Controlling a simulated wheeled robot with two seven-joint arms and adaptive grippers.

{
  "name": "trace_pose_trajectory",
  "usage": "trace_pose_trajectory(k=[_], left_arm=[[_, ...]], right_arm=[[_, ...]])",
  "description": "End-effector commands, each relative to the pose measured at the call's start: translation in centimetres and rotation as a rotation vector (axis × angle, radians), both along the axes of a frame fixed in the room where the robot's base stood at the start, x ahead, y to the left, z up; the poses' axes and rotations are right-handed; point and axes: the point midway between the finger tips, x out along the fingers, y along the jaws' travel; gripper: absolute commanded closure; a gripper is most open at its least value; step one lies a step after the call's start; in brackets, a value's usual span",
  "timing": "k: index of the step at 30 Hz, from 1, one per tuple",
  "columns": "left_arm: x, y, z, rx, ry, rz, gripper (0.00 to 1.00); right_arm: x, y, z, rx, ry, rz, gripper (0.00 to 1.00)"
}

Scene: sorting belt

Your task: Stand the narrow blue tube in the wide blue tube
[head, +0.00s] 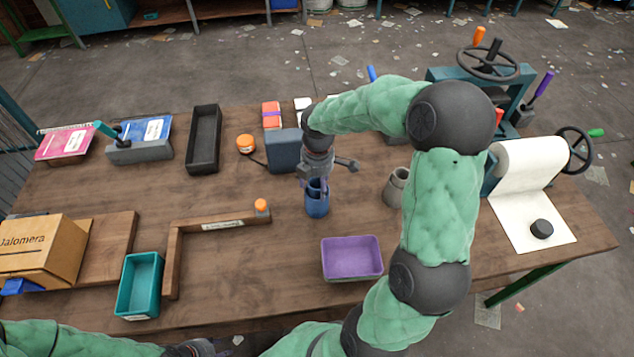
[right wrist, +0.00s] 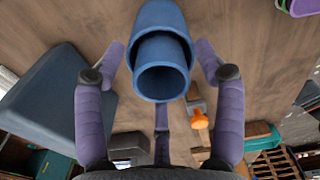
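The wide blue tube (head: 317,206) stands upright on the table below my right gripper (head: 317,187). In the right wrist view, the narrow blue tube (right wrist: 162,72) is inside the wide blue tube (right wrist: 158,17), its open end sticking out towards the camera. The purple fingers of my right gripper (right wrist: 161,62) are spread around the tubes, with gaps on both sides. In the head view the gripper largely hides the narrow tube. My left gripper (head: 190,349) shows only partly at the bottom edge; its fingers cannot be made out.
A grey tube (head: 394,192) stands right of the blue tubes. A blue-grey box (head: 283,152) is close behind on the left. A purple tray (head: 352,260) and a teal tray (head: 139,286) lie nearer me. A wooden corner frame (head: 195,228) is to the left.

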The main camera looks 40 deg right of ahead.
Motion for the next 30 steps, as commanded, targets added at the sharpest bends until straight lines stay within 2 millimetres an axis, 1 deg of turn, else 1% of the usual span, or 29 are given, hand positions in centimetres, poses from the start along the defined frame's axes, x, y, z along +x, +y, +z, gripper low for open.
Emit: trace_pose_trajectory(k=[5,8,11,18,24,27,30], left_arm=[[0.0,0.0,0.0,0.000,0.000,0.000,0.60],[0.0,0.0,0.3,0.000,0.000,0.000,0.60],[0.0,0.0,0.8,0.000,0.000,0.000,0.60],[0.0,0.0,2.6,0.000,0.000,0.000,0.60],[0.0,0.0,3.6,0.000,0.000,0.000,0.60],[0.0,0.0,3.9,0.000,0.000,0.000,0.60],[0.0,0.0,4.1,0.000,0.000,0.000,0.60]], right_arm=[[0.0,0.0,0.1,0.000,0.000,0.000,0.30],[0.0,0.0,0.7,-0.001,-0.002,0.000,0.30],[0.0,0.0,1.9,-0.001,-0.002,0.000,0.30],[0.1,-0.1,6.9,-0.002,-0.005,0.000,0.30],[0.0,-0.1,10.4,-0.001,-0.004,0.000,0.30],[0.0,-0.1,11.6,-0.001,-0.003,0.001,0.30],[0.0,-0.1,12.3,0.000,-0.001,0.000,0.30]])
